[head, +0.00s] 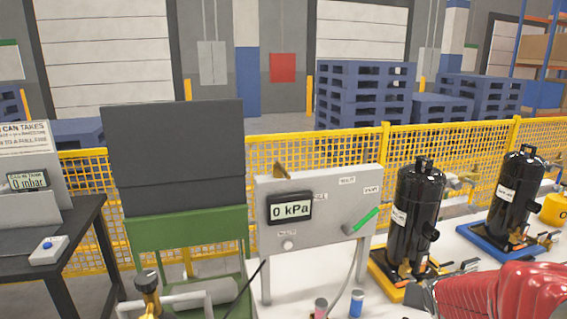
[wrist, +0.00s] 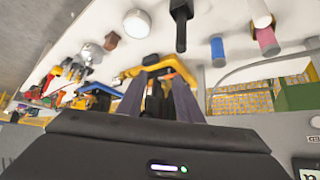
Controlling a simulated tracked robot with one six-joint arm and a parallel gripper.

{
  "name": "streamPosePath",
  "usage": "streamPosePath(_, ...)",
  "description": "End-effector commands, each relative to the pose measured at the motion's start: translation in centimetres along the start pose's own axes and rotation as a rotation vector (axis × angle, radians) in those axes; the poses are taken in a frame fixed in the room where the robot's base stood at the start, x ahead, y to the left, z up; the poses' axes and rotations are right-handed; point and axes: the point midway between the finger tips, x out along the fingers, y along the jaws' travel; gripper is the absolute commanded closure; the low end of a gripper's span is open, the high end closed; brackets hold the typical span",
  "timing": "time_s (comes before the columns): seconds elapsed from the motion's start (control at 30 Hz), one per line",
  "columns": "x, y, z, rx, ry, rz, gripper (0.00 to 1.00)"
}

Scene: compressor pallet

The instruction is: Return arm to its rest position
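My arm (head: 505,292) is red and reaches in at the lower right of the head view, in front of the compressors. In the wrist view my gripper (wrist: 157,84) shows two dark grey fingers set apart, with its dark body below them. I see nothing held between the fingers; a black shape and a yellow stand (wrist: 172,67) show behind the gap. The wrist picture looks turned over, with the white table top (wrist: 120,50) above. The fingertips cannot be made out in the head view.
Two black compressors stand on the white table, one (head: 415,215) on a yellow base and one (head: 513,195) on a blue base. A grey gauge panel (head: 335,200) reads 0 kPa. A blue cylinder (head: 356,303) and a pink cylinder (head: 321,308) stand at the front. A yellow fence (head: 355,150) runs behind.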

Motion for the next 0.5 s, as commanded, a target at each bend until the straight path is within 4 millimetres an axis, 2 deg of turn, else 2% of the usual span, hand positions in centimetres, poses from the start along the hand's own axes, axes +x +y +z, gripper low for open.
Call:
streamPosePath(0.03, -1.3, -0.1, 0.9, -0.026, -0.031, 0.012, 0.68)
streamPosePath(0.27, -7.1, -0.9, 5.9, -0.139, -0.194, 0.028, 0.68)
streamPosePath(0.5, -13.0, -2.6, 10.5, -0.234, -0.315, -0.022, 0.68)
